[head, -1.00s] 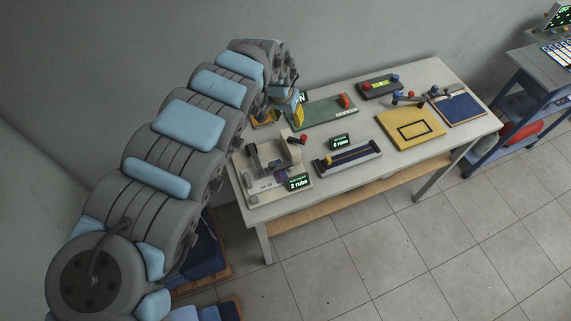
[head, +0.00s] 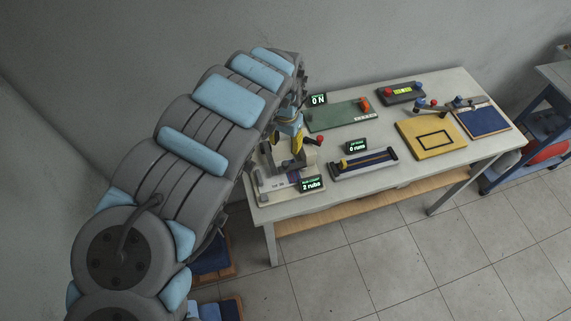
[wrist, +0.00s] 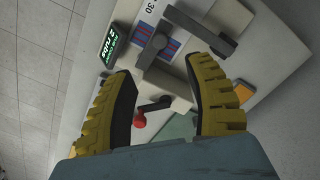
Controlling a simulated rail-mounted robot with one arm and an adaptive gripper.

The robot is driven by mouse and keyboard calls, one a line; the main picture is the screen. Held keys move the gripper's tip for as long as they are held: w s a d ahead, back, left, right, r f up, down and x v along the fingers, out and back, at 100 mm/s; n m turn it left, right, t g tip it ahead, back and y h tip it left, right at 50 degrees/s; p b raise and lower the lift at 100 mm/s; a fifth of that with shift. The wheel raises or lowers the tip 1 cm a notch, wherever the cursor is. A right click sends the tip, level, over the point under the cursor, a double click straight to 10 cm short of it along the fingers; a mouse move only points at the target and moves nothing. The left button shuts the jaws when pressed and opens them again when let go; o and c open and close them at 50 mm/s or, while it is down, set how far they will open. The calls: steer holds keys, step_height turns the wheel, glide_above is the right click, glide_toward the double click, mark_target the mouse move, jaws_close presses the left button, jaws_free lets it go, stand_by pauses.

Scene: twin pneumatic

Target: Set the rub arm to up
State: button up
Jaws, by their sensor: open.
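The rub tester (head: 272,185), a pale base with grey and dark parts, stands at the table's left end beside a display reading "2 rubs" (head: 311,184). In the wrist view its dark grey arm (wrist: 200,30) appears as a bar with a blocky end, past the right fingertip. A grey block (wrist: 152,55) and blue-and-red strips lie near it. A lever with a red knob (wrist: 138,120) shows between the fingers. My gripper (wrist: 160,68) has yellow ribbed fingers, open and empty, above the tester. In the head view my gripper (head: 296,146) partly hides the tester.
A slider device (head: 363,162) with a "0 runs" display (head: 357,146) is to the right. Behind are a green board (head: 338,116) and a button box (head: 402,92). A yellow plate (head: 430,139) and a blue pad (head: 483,121) lie further right.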

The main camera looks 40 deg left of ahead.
mark_target(286, 163)
steer(key=shift+f, duration=5.55)
jaws_close()
